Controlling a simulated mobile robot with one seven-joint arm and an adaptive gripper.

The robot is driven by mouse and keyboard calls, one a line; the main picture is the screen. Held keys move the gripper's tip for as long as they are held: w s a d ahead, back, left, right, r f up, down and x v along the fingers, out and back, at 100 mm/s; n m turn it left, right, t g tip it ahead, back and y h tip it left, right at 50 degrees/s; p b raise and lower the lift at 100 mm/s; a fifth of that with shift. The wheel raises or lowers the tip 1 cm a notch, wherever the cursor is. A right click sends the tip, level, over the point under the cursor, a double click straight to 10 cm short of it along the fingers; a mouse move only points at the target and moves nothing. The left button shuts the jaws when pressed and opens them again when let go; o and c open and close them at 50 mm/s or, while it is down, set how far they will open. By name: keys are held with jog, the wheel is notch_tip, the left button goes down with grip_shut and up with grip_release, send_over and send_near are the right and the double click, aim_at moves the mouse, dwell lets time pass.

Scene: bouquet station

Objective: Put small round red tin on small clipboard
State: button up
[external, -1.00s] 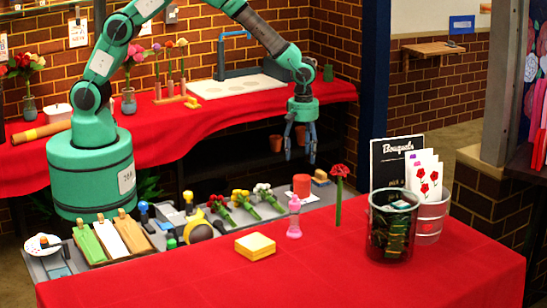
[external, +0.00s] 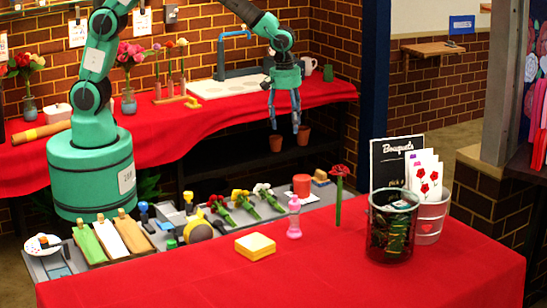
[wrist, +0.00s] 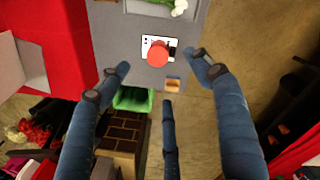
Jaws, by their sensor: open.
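The small round red tin (external: 301,184) sits at the right end of the grey work tray. It also shows in the wrist view (wrist: 158,55). A small white board with dark marks, which looks like the small clipboard (wrist: 171,43), lies under or directly beside the tin. Its pale edge shows below the tin in the external view (external: 309,198). The tin overlaps the board, but I cannot tell whether it rests fully on it. My gripper (external: 285,127) is open and empty, fingers pointing down, well above and apart from the tin. Its spread fingers show in the wrist view (wrist: 159,67).
A tan block (external: 321,177) lies close to the tin. Flower bunches (external: 242,198) lie left of it. A pink bottle (external: 294,218), a standing red flower (external: 338,190) and a dark glass container (external: 392,228) are on the red-covered front table (external: 330,275), whose front area is clear.

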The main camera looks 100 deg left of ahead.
jog(key=s+d+r+m+t, duration=0.1)
jog(key=s+d+r+m, duration=0.3)
jog(key=s+r, duration=0.55)
jog(key=s+d+r+m+t, duration=0.1)
jog(key=s+d+r+m, duration=0.1)
jog(key=s+r+m, duration=0.55)
jog(key=s+d+r+m+t, duration=0.1)
jog(key=s+r+m, duration=0.2)
jog(key=s, duration=0.8)
jog(key=s+d+r+m+t, duration=0.1)
jog(key=s+m, duration=0.3)
jog(key=s, duration=0.8)
jog(key=shift+d+r+t, duration=0.3)
jog(key=shift+d+r, duration=0.2)
jog(key=shift+r, duration=0.4)
notch_tip(320, 180, down, 5)
jog(key=b, duration=0.5)
